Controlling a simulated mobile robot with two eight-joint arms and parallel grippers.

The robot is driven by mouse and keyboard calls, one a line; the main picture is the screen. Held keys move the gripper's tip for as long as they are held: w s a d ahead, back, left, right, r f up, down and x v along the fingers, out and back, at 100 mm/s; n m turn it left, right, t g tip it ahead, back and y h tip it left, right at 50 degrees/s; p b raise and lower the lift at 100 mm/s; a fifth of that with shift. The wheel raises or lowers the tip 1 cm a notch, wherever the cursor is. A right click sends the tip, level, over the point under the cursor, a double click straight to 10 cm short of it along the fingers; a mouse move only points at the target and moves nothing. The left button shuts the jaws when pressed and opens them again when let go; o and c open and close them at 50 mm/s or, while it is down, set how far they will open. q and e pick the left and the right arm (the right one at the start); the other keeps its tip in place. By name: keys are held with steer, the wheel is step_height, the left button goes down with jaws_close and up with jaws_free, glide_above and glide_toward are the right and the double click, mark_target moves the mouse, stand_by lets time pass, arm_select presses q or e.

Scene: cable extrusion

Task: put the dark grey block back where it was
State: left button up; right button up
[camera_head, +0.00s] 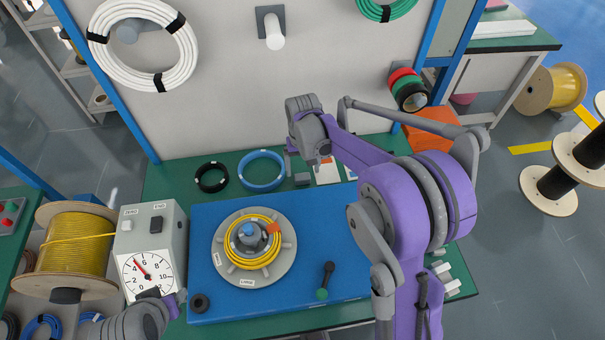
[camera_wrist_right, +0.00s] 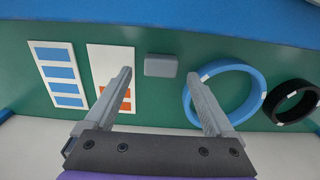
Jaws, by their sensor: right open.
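The dark grey block (camera_head: 302,179) lies on the green table top, right of the blue cable ring and against the back edge of the blue mat. In the right wrist view the block (camera_wrist_right: 161,65) shows whole, between and beyond the fingertips. My right gripper (camera_head: 308,158) is above the back of the table near the block. In the wrist view its two fingers (camera_wrist_right: 159,78) are spread with nothing between them. My left gripper (camera_head: 162,297) is at the lower left by the dial box; its jaws are too unclear to judge.
Blue (camera_head: 262,171) and black (camera_head: 212,177) rings lie left of the block. Cards (camera_head: 327,171) lie right of it. On the blue mat (camera_head: 340,228) are a round turntable (camera_head: 219,262) with yellow cable and a dark handled tool (camera_head: 326,279). A dial box (camera_head: 150,245) stands left.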

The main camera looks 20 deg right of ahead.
mark_target(303, 177)
step_height(303, 177, up, 7)
steer(key=s+a+n+t, duration=0.1)
steer(key=s, duration=0.6)
steer(key=s+a+n+t, duration=0.1)
steer(key=s+a+t, duration=0.1)
steer(key=s, duration=0.6)
steer(key=s+a+n+t, duration=0.1)
steer(key=s+a+t, duration=0.1)
steer(key=s, duration=0.6)
steer(key=shift+f, duration=0.3)
steer(key=shift+w+r+p, duration=0.3)
steer(key=shift+r+p, duration=0.6)
steer(key=shift+p, duration=0.05)
